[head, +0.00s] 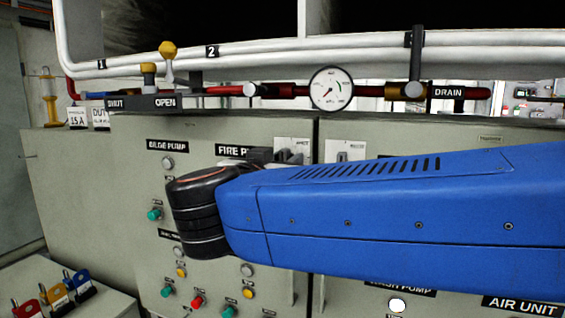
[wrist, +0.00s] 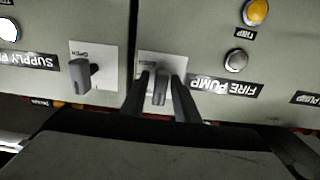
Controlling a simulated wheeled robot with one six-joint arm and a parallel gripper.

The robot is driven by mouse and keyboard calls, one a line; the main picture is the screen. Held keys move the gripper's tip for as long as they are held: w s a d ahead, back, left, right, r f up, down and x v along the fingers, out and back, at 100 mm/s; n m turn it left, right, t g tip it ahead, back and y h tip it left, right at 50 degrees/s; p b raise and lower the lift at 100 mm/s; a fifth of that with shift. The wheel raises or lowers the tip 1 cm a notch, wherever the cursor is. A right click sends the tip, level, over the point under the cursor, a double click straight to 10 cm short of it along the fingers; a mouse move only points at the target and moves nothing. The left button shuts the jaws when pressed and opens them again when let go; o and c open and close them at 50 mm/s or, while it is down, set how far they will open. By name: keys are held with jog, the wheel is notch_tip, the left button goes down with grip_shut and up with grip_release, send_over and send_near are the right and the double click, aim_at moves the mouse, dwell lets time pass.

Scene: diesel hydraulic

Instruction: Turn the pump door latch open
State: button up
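The pump door latch is a small grey handle on a pale plate, at the edge of the cabinet door labelled FIRE PUMP. In the wrist view, which is upside down, the latch (wrist: 160,88) stands between the two dark fingers of my gripper (wrist: 162,98). The fingers are on either side of it with narrow gaps showing, so the gripper looks open around it; contact cannot be told. In the head view my gripper (head: 275,155) is at the latch plate (head: 293,146), and my blue arm hides much of the door.
A second latch (wrist: 82,76) on an OPEN plate sits close by on the neighbouring door. Pipes with a pressure gauge (head: 331,88) and a yellow valve handle (head: 168,49) run above the doors. Buttons and lamps, such as a green button (head: 154,214), dot the door below.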

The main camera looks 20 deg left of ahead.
jog(key=shift+w, duration=0.6)
jog(key=shift+w+r, duration=0.35)
jog(key=shift+w, duration=0.05)
jog(key=shift+r, duration=0.15)
jog(key=shift+o, duration=0.4)
jog(key=shift+a, duration=0.1)
jog(key=shift+s+d, duration=0.2)
jog(key=shift+s, duration=0.05)
jog(key=shift+c, duration=0.4)
jog(key=shift+s+f, duration=0.4)
jog(key=shift+s, duration=0.15)
jog(key=shift+s+f, duration=0.1)
jog(key=shift+s, duration=0.05)
grip_shut()
jog(key=shift+o, duration=1)
grip_release()
jog(key=shift+s+a, duration=0.1)
